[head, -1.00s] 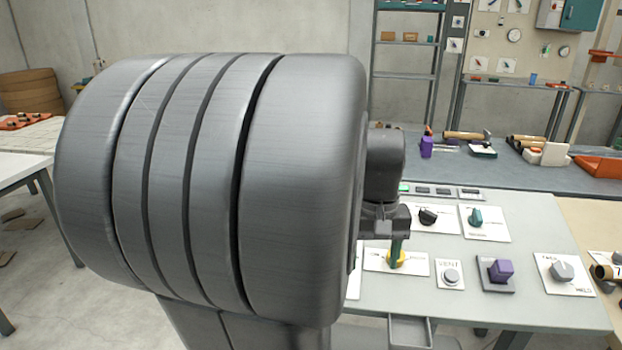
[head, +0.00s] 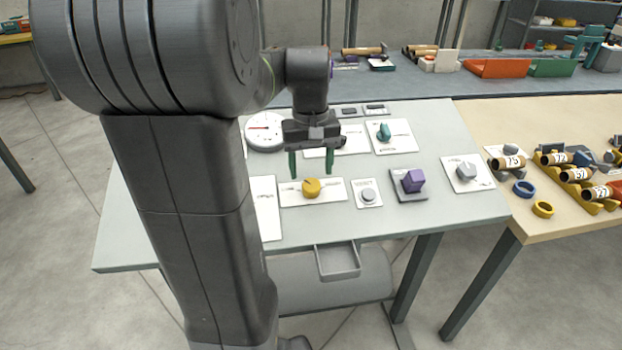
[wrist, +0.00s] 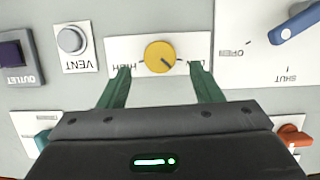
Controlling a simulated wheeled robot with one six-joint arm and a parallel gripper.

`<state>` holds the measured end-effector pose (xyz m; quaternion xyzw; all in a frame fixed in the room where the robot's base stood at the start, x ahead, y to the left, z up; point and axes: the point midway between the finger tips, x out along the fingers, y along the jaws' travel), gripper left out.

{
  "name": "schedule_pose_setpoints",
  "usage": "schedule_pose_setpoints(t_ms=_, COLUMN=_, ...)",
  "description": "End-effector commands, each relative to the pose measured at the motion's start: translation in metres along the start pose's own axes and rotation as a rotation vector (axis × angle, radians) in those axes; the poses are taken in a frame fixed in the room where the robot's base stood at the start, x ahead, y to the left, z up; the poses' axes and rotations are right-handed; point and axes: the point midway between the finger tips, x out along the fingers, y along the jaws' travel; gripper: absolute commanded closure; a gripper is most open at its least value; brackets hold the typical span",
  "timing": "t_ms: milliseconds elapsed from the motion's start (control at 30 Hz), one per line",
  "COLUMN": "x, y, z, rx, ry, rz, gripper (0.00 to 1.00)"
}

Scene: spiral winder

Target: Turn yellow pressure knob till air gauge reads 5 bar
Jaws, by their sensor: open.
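The yellow pressure knob (head: 311,187) sits on a white plate on the grey bench. In the wrist view the yellow knob (wrist: 160,57) shows a dark pointer mark toward the lower right, between upside-down HIGH and LOW labels. My gripper (head: 311,168) is open and empty, its green fingers spread above and behind the knob. In the wrist view my gripper (wrist: 160,74) has one finger either side of the knob, apart from it. The round white air gauge (head: 264,131) has a red needle. My arm and gripper crowd its edges, and its reading is too small to tell.
A VENT button (head: 368,195), a purple OUTLET knob (head: 413,180) and a grey knob (head: 466,170) stand to the right. A teal knob (head: 384,131) is behind. In the wrist view a blue lever (wrist: 295,24) is at the upper right.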

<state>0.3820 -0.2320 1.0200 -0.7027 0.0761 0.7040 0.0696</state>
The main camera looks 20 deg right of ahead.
Motion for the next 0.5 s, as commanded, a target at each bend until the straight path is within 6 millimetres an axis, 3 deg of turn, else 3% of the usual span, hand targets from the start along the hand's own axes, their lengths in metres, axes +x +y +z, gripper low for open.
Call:
schedule_pose_setpoints(t_ms=200, x=0.03, y=0.0, z=0.0, rx=0.0, ry=-0.001, rz=0.0, gripper=0.41)
schedule_pose_setpoints(t_ms=500, x=0.037, y=0.0, z=0.0, rx=0.0, ry=0.001, rz=0.0, gripper=0.41)
